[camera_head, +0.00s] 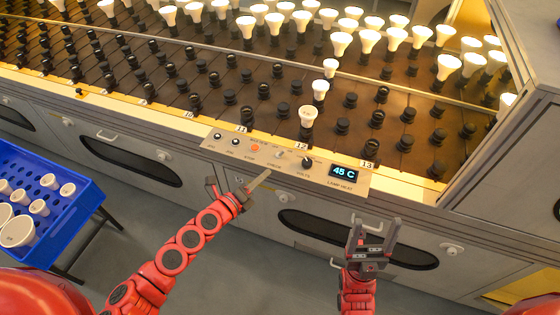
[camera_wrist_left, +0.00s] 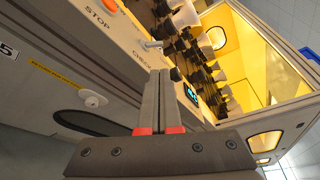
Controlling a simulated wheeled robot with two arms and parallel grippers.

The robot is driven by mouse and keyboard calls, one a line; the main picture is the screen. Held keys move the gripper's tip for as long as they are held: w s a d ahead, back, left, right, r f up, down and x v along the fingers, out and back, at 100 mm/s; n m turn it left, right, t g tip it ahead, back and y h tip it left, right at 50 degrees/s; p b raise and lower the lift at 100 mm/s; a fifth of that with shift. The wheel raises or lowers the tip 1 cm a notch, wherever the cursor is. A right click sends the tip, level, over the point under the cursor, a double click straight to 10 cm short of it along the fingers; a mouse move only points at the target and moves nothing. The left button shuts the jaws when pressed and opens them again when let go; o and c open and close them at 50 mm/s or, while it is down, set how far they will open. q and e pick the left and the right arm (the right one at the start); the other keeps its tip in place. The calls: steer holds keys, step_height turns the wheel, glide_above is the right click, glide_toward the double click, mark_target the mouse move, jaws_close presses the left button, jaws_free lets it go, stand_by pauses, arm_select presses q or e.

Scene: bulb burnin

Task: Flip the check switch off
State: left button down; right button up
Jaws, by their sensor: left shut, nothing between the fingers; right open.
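The check switch (camera_head: 279,155) is a small metal toggle on the control panel (camera_head: 225,150) at the front edge of the bench, between an orange stop button (camera_head: 255,148) and a black volts knob (camera_head: 308,162). In the left wrist view the check switch (camera_wrist_left: 152,44) stands out above its CHECK label, beyond my fingertips. I cannot tell which position it is in. My left gripper (camera_head: 264,175) is shut and empty, its tips just in front of the panel, below the switch; the left wrist view shows the closed fingers (camera_wrist_left: 168,75). My right gripper (camera_head: 375,225) is open and empty, below the panel's right end.
The bench top holds rows of black sockets, with several white bulbs (camera_head: 340,42) towards the back and right. The panel's display (camera_head: 343,172) reads 45 C. A blue crate (camera_head: 88,208) with white bulbs stands at left. Drawer fronts with knobs (camera_head: 452,249) line the bench below.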

mark_target(283, 163)
arm_select(q)
steer(key=x, duration=1)
